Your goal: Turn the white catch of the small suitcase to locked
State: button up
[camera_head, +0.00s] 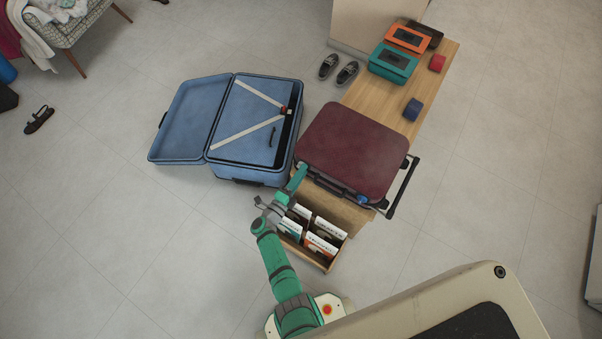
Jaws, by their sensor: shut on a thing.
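The small suitcase (352,145) is dark red and lies closed and flat on a wooden bench, its handle side facing my arm. A blue catch (362,200) shows near the right end of that front edge. My gripper (302,169) is at the left end of the same edge, touching it and shut on what seems to be the white catch. The fingers hide nearly all of this catch, and its turn cannot be read. The dark carry handle (329,188) lies between the two catch places.
A wooden box of upright cards (322,226) stands just below the suitcase, close to my arm. A large open blue suitcase (240,125) lies left. The wooden bench (432,80) bears orange and teal cases and small rolls. Two dark shoes (338,68) lie beside it.

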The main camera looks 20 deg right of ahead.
dwell(0.4)
jog(key=o, duration=1)
jog(key=shift+o, duration=0.2)
jog(key=v, duration=1)
jog(key=shift+s+a, duration=0.25)
jog(key=shift+a, duration=0.1)
